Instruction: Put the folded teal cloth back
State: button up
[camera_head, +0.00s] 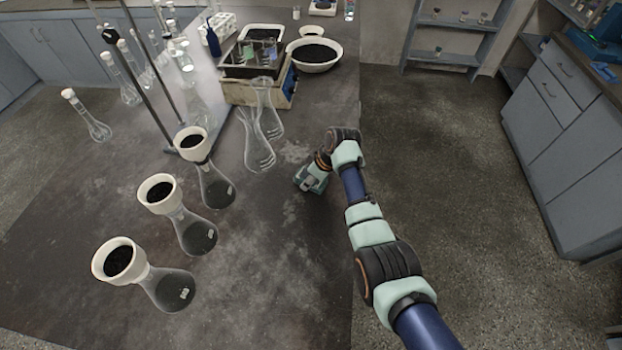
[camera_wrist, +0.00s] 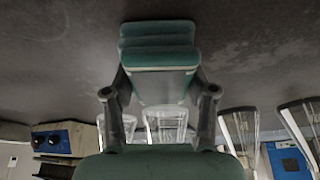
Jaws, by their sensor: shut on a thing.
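The folded teal cloth (camera_wrist: 160,55) shows in the wrist view as a thick stack of layers between the two dark fingers of my gripper (camera_wrist: 160,80). The fingers are shut on its sides. In the head view my gripper (camera_head: 311,180) is low over the dark bench, near its right edge and right of the clear flasks. There the cloth is small and hard to tell from the gripper. I cannot tell whether the cloth touches the bench top.
Clear glass flasks (camera_head: 262,150) stand left of my gripper. Several flasks with white funnels of black grains (camera_head: 160,195) stand further left. A sieve shaker (camera_head: 258,92) and a white bowl (camera_head: 314,55) are behind. The bench front (camera_head: 290,265) is clear.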

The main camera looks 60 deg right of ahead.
jog(key=shift+f, duration=0.2)
jog(key=o, duration=1.2)
jog(key=shift+o, duration=0.2)
jog(key=p+v, duration=0.4)
jog(key=v, duration=0.8)
jog(key=shift+r, duration=0.3)
